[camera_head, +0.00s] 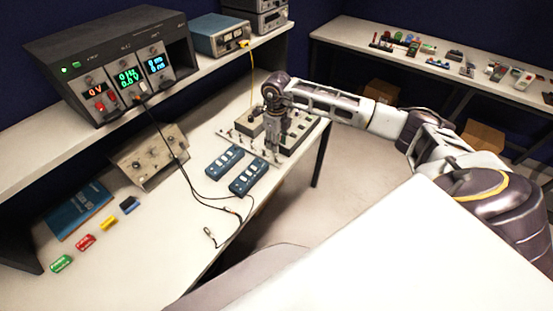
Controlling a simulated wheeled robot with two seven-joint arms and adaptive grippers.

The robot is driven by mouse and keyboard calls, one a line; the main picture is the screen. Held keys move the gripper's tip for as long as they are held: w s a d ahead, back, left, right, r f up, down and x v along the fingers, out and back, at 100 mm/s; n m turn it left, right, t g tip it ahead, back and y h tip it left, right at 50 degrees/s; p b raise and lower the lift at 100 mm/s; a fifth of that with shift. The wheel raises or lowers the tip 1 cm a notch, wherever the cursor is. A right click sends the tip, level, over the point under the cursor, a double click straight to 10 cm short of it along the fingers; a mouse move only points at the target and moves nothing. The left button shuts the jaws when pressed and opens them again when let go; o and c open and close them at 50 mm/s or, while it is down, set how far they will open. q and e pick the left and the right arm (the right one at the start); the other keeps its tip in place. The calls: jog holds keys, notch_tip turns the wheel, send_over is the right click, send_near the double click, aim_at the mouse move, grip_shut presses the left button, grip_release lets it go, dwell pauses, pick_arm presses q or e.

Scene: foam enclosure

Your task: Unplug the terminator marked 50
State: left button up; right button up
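Several small pieces (238,138) lie in a row just left of the gripper. No marking of 50 is readable, so I cannot tell which piece is the terminator. The gripper and wrist hide part of the box. My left gripper is not in view.
Two blue switch boxes (248,174) lie close to the gripper on the near-left side. Black cables (180,160) hang from the power supply (115,75) on the shelf. A beige panel box (150,158) and coloured blocks (86,242) are further left.

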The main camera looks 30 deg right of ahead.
aim_at(277, 155)
jog(key=shift+f+b, duration=1.3)
jog(key=shift+f, duration=1.25)
jog(key=shift+f+b, duration=1.3)
jog(key=shift+f, duration=0.4)
grip_shut()
jog(key=shift+r+p, duration=1.4)
jog(key=shift+r, duration=1.65)
